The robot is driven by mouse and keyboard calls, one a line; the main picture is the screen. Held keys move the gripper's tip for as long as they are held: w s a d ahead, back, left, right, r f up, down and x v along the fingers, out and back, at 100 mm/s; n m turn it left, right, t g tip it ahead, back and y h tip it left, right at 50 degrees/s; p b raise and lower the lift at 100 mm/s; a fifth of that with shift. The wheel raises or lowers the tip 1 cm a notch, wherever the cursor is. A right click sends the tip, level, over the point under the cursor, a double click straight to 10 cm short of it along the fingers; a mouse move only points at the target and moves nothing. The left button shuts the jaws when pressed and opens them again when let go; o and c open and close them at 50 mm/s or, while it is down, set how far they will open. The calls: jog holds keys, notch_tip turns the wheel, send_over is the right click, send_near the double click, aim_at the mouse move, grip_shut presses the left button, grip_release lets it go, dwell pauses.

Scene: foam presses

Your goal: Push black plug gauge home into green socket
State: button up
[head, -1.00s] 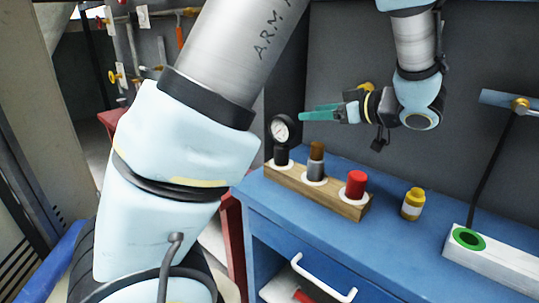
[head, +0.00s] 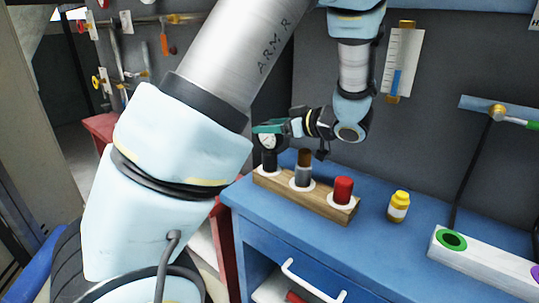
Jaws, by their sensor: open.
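The black plug gauge (head: 269,161) stands upright in the left hole of a wooden rack (head: 325,207) on the blue bench. The green socket (head: 452,240) is a green ring with a dark centre on top of a white block (head: 480,262) at the right; nothing stands in it. My gripper (head: 262,129) has teal fingers and is open, pointing left, above the black plug gauge in the picture. It looks apart from the plug and empty.
A grey plug with a brown top (head: 304,168) and a red plug (head: 343,190) share the rack. A yellow-capped bottle (head: 398,206) stands between rack and white block. A purple ring (head: 537,275) is at the block's right. An open drawer (head: 300,285) juts out below.

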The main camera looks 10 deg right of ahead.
jog(key=shift+w+a, duration=0.1)
grip_shut()
dwell(0.5)
dwell(0.9)
